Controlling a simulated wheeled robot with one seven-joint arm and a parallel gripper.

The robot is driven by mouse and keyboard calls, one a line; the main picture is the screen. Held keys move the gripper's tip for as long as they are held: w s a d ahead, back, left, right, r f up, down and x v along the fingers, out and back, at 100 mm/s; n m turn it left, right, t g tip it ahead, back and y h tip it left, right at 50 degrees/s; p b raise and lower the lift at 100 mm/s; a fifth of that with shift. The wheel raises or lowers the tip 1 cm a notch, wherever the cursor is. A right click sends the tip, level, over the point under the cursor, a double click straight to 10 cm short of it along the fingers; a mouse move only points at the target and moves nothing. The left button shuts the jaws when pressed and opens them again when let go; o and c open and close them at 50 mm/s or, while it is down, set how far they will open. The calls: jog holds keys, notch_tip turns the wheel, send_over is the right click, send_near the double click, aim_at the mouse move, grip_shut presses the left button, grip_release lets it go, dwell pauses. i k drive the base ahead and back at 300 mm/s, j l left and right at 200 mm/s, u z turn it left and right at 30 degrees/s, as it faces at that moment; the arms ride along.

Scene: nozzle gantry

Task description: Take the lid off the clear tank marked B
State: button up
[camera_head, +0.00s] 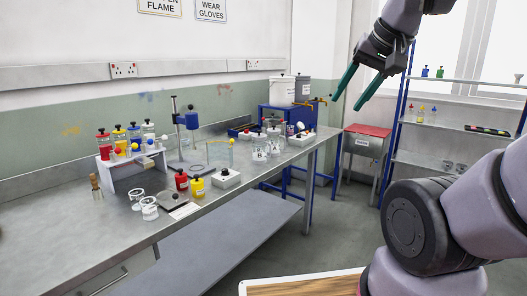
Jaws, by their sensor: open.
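Two clear lidded tanks stand close together near the far right end of the steel bench: a front-left tank (259,151) and a right tank (273,143). Each carries a white mark that is too small to read surely, so I cannot tell which is B. Their dark lids appear to be on. My gripper (347,104) is at the upper right, with its green fingers apart and nothing between them. It is in the air, to the right of and higher in the picture than the tanks, well apart from them.
A white switch box (227,178), red jar (181,180) and yellow jar (197,187) stand left of the tanks. An open clear vessel (220,154) and a blue stand (190,120) are behind. White and grey containers (282,90) stand beyond.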

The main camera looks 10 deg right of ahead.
aim_at(259, 136)
jog(key=i+l+u, duration=0.1)
jog(key=i, duration=0.35)
jog(key=i+l, duration=0.1)
jog(key=i, duration=0.4)
jog(key=i+l+u, duration=0.15)
jog(key=i, duration=0.3)
jog(key=i+l, duration=0.15)
jog(key=i, duration=0.3)
jog(key=u, duration=0.05)
